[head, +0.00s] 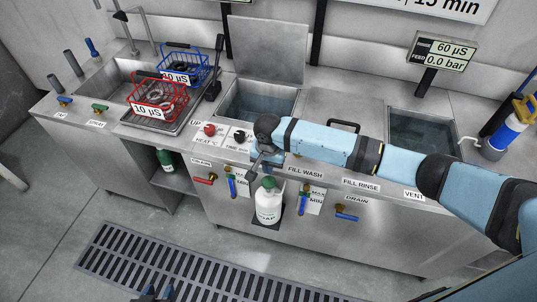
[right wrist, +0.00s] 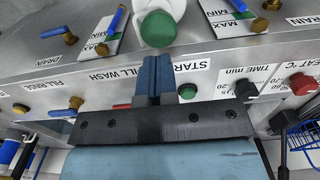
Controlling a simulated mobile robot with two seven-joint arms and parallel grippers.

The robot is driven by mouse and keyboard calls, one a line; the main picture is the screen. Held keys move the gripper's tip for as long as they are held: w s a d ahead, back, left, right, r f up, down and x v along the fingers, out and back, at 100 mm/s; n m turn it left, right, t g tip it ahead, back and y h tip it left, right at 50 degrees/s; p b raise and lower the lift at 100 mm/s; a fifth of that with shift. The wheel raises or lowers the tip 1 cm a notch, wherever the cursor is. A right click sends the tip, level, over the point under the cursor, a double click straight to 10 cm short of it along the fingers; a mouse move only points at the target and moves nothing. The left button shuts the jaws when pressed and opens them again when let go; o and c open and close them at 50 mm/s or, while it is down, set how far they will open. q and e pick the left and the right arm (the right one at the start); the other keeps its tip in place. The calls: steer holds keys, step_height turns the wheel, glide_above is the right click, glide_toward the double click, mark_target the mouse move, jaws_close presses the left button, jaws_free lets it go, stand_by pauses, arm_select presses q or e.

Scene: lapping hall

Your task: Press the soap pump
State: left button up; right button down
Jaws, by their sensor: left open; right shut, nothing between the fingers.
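The soap bottle (head: 268,207) is white with a dark green pump head (head: 268,183) and sits in a holder on the front panel of the steel bench. In the right wrist view the green pump head (right wrist: 158,28) shows at the top, with part of the white bottle (right wrist: 160,6) behind it. My right gripper (head: 256,167) is shut and empty, close above the pump head. Its blue fingers (right wrist: 155,68) end just short of the green head in the wrist view; contact cannot be made out. My left gripper (head: 152,293) is open and empty at the bottom edge, far from the bottle.
Blue-handled valves (head: 346,216) and a red-handled valve (head: 205,180) flank the bottle. Knobs (head: 210,130) sit on the panel above. A red basket (head: 159,98) and a blue basket (head: 183,68) stand at the left sink. A floor grate (head: 190,270) lies in front.

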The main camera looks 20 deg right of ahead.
mark_target(269, 181)
steer(key=shift+f, duration=2.45)
step_height(269, 181, down, 2)
steer(key=shift+s+f+p, duration=0.1)
steer(key=shift+p, duration=0.6)
steer(key=shift+f, duration=0.35)
